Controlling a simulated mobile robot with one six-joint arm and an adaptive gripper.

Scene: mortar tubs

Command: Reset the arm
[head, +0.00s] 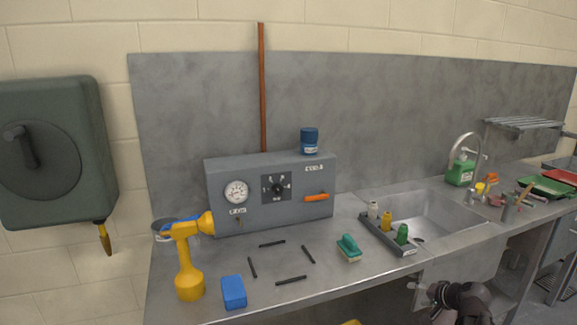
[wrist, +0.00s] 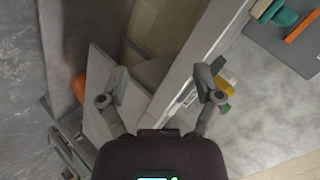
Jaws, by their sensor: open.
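My gripper (head: 424,294) is at the lower right of the head view, in front of the steel counter (head: 340,277) and below the sink. In the wrist view my gripper (wrist: 160,78) has its two fingers spread wide apart with nothing held between them. The wrist view looks past the counter's edge, with the counter top on the right side. Most of my arm is outside the head view.
The counter holds a grey control box (head: 290,212), a yellow drill-like tool (head: 188,262), a blue block (head: 233,292), a green brush (head: 349,247), several dark bars and a tray (head: 378,233) of small bottles. A sink (head: 425,213) lies to the right.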

